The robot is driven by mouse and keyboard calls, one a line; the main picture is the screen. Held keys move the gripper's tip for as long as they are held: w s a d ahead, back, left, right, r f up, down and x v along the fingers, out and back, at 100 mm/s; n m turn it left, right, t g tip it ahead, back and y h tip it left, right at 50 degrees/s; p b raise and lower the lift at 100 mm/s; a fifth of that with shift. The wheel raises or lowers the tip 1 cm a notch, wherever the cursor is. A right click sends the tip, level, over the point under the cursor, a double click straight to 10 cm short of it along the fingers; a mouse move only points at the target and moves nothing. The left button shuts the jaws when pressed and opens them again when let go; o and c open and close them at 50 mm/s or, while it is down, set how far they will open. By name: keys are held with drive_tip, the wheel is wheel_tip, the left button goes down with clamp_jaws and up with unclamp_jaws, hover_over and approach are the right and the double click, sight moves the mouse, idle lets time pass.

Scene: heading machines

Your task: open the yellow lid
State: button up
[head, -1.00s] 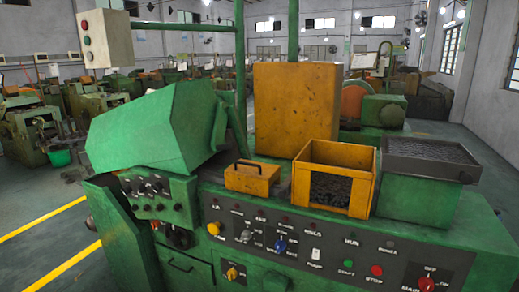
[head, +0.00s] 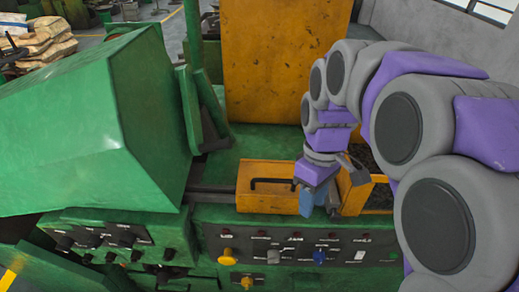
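The yellow lid (head: 262,205) is a small, worn yellow cover on the green machine, left of my gripper in the head view. A dark bar handle (head: 272,183) runs along it. My gripper (head: 320,206) points down just right of the lid, near the handle's right end. Its two blue-grey fingers show apart with nothing seen between them. My gripper hides the lid's right end, and I cannot tell whether a finger touches it. The lid appears closed.
A yellow open bin (head: 356,199) stands to the right, partly behind my arm. A tall yellow panel (head: 285,60) rises behind. A big green hood (head: 90,120) fills the left. Knobs and switches line the front panel (head: 290,248).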

drive_tip(key=w+r+n+p, duration=0.6)
drive_tip(key=w+r+p, duration=0.2)
drive_tip(key=w+r, duration=0.25)
drive_tip(key=w+a+n+p, duration=0.2)
drive_tip(key=w+a, duration=0.2)
drive_tip(key=p, duration=0.4)
hover_over(282, 187)
drive_tip(key=shift+n, duration=0.3)
wheel_tip(282, 187, down, 16)
drive_tip(key=shift+s+r, duration=0.1)
drive_tip(key=shift+r, duration=0.05)
drive_tip(key=a, duration=0.4)
drive_tip(key=shift+a+f, duration=0.2)
drive_tip(key=shift+a, duration=0.1)
drive_tip(key=shift+c, duration=1.1)
drive_tip(key=shift+a, duration=0.2)
drive_tip(key=shift+c, duration=0.6)
drive_tip(key=d, duration=0.3)
drive_tip(key=shift+r, duration=0.15)
clamp_jaws()
drive_tip(key=shift+d, duration=0.35)
drive_tip(key=shift+a, duration=0.25)
